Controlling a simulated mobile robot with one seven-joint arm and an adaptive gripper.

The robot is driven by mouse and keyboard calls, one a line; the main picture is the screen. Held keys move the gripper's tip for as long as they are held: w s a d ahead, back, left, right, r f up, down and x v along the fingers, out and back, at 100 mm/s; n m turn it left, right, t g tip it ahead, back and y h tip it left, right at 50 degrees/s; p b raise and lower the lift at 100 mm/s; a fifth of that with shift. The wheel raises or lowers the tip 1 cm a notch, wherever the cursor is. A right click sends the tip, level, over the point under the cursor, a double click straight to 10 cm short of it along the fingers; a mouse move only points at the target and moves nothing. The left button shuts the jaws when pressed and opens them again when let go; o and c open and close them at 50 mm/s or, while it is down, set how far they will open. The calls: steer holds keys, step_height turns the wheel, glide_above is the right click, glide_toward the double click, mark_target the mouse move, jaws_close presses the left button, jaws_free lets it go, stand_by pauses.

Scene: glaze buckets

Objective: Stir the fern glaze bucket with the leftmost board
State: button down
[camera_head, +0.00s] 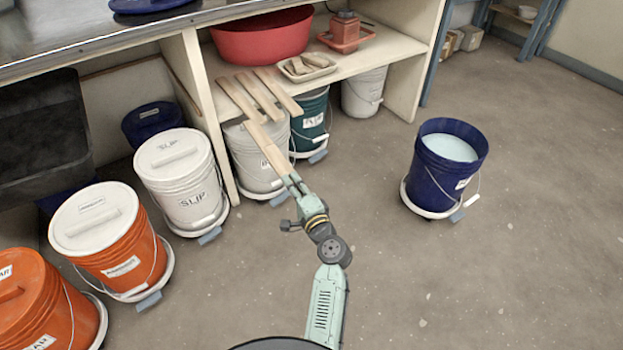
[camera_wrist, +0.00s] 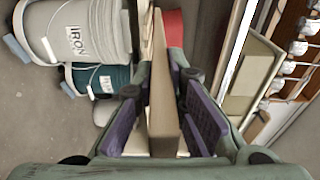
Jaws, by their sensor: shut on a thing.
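My gripper (camera_head: 291,183) is shut on a pale wooden board (camera_head: 264,146), which extends up and left from the fingers, in front of the shelf. In the wrist view the board (camera_wrist: 161,95) stands edge-on between the purple finger pads (camera_wrist: 160,125). Other boards lie side by side over the shelf's front edge: a left one (camera_head: 239,99), a middle one (camera_head: 259,93) and a right one (camera_head: 279,91). A blue bucket (camera_head: 430,175) stands open on the floor at right, filled with pale blue liquid (camera_head: 450,147). Its label is unreadable, so I cannot tell which bucket is fern.
A white bucket (camera_head: 252,163), labelled IRON in the wrist view, and a teal bucket (camera_head: 312,117) stand under the shelf (camera_head: 380,60). Lidded SLIP (camera_head: 185,185) and orange buckets (camera_head: 118,245) line the left. The floor between my arm and the blue bucket is clear.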

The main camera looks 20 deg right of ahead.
steer(key=w+a+f+m+h, duration=0.2)
steer(key=a+f+h, duration=0.1)
steer(key=a, duration=0.8)
steer(key=shift+w+a+f, duration=0.25)
steer(key=shift+w+f, duration=0.15)
steer(key=shift+f, duration=0.4)
